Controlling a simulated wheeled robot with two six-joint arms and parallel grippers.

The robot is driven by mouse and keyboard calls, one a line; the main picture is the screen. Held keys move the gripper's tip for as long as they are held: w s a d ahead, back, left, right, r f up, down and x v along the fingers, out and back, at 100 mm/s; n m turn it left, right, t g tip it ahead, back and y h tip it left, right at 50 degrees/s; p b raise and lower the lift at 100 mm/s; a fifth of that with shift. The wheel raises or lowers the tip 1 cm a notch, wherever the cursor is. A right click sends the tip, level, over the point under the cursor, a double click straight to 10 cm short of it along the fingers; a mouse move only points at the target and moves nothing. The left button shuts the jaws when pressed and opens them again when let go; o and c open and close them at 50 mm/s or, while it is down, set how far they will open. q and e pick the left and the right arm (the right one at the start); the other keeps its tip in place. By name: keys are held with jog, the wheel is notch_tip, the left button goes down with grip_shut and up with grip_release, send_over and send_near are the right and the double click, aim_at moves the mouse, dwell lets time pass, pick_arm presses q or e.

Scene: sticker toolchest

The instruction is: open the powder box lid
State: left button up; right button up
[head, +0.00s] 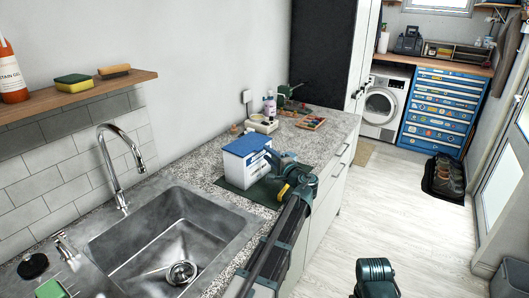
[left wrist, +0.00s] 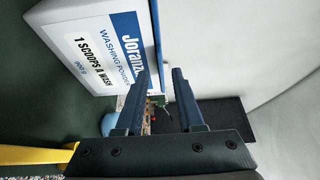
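The powder box (head: 241,168) is white with a blue lid (head: 247,143) and stands on a dark green mat on the counter. The lid looks closed. In the left wrist view the box (left wrist: 90,45) appears turned on its side, with its label readable and the blue lid edge (left wrist: 157,30) at its right. My left gripper (head: 268,154) is at the right side of the box. In the left wrist view its two fingers (left wrist: 159,72) are apart, with the lid edge showing between them; I cannot tell whether they touch it. My right gripper's fingers are not visible.
A steel sink (head: 150,240) with a tall tap (head: 112,165) lies left of the box. A yellow object (left wrist: 35,155) is close to the left gripper. A bottle (head: 270,104) and a tray of small items (head: 311,123) stand farther back on the counter.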

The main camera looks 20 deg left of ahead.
aim_at(249, 144)
pick_arm(q)
jog(key=shift+x, duration=1.6)
grip_shut()
jog(key=shift+d, duration=0.1)
